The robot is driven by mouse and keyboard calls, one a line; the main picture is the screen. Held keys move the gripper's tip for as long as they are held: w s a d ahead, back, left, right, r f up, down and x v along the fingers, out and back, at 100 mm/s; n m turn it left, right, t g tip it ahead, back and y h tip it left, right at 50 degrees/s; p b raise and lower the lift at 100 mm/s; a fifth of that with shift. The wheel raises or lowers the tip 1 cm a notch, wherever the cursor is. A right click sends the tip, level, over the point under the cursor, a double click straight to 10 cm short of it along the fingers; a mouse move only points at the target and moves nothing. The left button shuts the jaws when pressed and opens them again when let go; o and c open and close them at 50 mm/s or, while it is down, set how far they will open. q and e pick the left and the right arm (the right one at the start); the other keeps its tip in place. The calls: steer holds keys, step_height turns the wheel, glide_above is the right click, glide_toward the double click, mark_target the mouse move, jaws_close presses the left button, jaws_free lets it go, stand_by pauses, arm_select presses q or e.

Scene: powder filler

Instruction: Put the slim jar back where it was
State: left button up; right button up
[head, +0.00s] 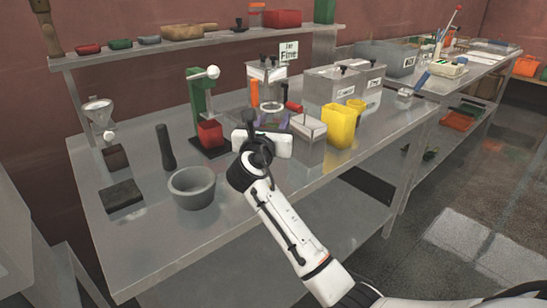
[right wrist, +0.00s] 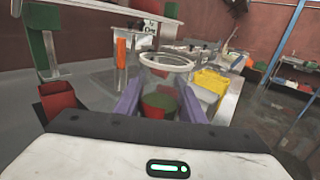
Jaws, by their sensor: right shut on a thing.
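The slim jar (right wrist: 167,60) is clear with a pale round rim, and it stands between the two purple fingers of my right gripper (right wrist: 162,92) in the right wrist view. The fingers are shut on its sides. Dark green and red show low in or behind the jar; I cannot tell which. In the head view my right gripper (head: 271,118) is over the middle of the metal bench, and its white body hides the jar's lower part. I cannot tell whether the jar touches the bench. My left gripper is not in view.
On the metal bench (head: 240,213), a green stand (head: 196,95) with a red cup (head: 210,134) is left of the gripper. A white box (head: 309,127) and yellow bins (head: 340,125) are to the right. A grey mortar (head: 192,188) stands at the front; the bench's front right is clear.

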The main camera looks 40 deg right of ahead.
step_height(320, 180, down, 6)
steer(key=shift+r+b, duration=0.1)
steer(key=shift+b, duration=0.35)
steer(key=shift+f, duration=0.45)
steer(key=o, duration=1.1)
steer(key=shift+f, duration=0.15)
steer(key=shift+o, duration=0.2)
steer(key=shift+s+a, duration=0.15)
steer(key=shift+a, duration=0.05)
steer(key=v, duration=1.1)
steer(key=shift+s+a, duration=0.2)
steer(key=shift+s, duration=0.05)
